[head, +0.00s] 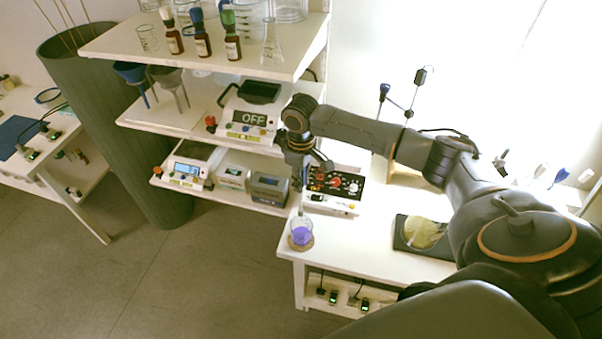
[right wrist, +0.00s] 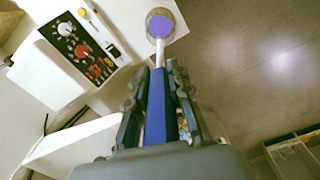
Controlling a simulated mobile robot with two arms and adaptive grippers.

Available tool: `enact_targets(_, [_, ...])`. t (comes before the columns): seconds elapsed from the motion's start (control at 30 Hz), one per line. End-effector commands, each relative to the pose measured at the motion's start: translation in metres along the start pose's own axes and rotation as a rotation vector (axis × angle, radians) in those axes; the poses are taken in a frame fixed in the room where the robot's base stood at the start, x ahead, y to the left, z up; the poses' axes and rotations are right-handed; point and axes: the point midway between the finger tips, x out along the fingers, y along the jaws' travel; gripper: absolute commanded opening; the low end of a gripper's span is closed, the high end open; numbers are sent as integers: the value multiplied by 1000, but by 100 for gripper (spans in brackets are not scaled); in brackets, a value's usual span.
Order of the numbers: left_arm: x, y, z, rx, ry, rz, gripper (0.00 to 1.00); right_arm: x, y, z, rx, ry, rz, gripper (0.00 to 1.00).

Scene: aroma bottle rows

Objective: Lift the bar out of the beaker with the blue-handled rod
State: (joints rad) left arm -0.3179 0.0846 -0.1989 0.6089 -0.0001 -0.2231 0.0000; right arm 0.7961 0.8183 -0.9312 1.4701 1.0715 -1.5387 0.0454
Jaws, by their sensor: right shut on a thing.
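My right gripper (head: 301,163) is over the front left corner of the white table. It is shut on the blue handle of the rod (right wrist: 154,108), which lies between its fingers in the right wrist view. I cannot tell whether the tip is in the liquid. The bar cannot be made out. My left gripper is out of view.
A device with a black panel and red knobs (head: 333,191) stands close behind the beaker. A black tray with a yellowish thing (head: 424,234) lies to the right. Shelves with bottles, glassware and devices (head: 205,120) stand to the left. The beaker is near the table edge (head: 284,250).

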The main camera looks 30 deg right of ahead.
Motion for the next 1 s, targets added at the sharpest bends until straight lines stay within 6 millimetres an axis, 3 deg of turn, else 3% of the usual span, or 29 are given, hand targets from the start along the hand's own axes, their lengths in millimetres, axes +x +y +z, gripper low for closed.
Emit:
enact_targets(0.4, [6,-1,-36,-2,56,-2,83,23,-1,0,0,-1,-1,0])
enact_targets(0.77, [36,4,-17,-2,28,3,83,52,0,0,0,0,0,0])
enact_targets(1.0, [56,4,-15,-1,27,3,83,68,0,0,0,0,0,0])
